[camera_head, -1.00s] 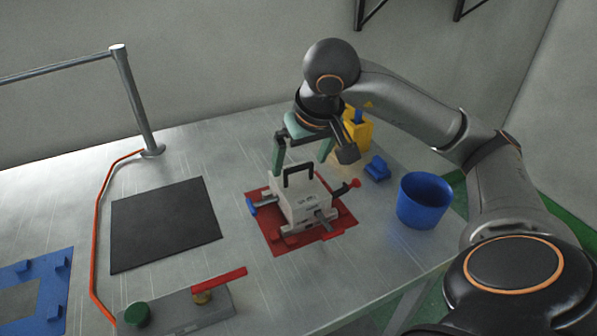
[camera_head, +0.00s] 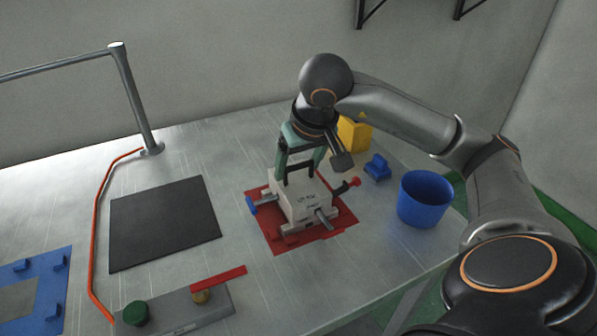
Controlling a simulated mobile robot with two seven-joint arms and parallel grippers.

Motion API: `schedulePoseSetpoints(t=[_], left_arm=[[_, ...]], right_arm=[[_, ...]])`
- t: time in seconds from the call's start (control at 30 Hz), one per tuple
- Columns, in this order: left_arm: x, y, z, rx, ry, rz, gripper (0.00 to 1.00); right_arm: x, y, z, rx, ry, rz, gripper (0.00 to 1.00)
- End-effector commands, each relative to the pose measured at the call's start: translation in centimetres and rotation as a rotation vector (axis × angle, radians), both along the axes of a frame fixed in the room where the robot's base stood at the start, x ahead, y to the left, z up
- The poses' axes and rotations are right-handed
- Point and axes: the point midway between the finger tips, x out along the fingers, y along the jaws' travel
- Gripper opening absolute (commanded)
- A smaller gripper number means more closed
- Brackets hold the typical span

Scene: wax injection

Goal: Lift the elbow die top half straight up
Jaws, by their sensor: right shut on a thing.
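The elbow die (camera_head: 303,221) stands on a red plate (camera_head: 343,219) near the middle of the table. Its light grey top half (camera_head: 308,196) bears a black handle on top and small dark lettering on its front. A blue-ended pin (camera_head: 252,206) sticks out at its left and a red-ended one (camera_head: 354,182) at its right. My right gripper (camera_head: 297,170) is shut on the black handle from above, its green fingers on either side of it. The top half looks seated on the lower part. My left gripper is not in view.
A blue bucket (camera_head: 422,201), a small blue block (camera_head: 377,168) and a yellow container (camera_head: 354,134) stand right of the die. A black mat (camera_head: 164,223) lies left. A grey box with a red lever (camera_head: 218,279) and green knob (camera_head: 136,313) is in front. A metal post (camera_head: 135,105) stands back left.

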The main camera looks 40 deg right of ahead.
Motion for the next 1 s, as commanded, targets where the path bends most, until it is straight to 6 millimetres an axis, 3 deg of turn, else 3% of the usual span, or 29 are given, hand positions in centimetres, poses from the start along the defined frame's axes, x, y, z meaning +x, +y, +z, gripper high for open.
schedulePoseSetpoints(t=[0.03,0.33,1.0], left_arm=[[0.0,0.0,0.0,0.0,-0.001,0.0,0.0],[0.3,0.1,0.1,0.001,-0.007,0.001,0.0],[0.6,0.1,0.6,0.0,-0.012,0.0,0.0]], right_arm=[[0.0,0.0,0.0,0.0,0.0,0.0,0.35],[0.0,0.0,0.0,0.0,0.0,0.0,0.01],[0.1,0.0,1.2,0.001,-0.007,-0.001,0.0]])
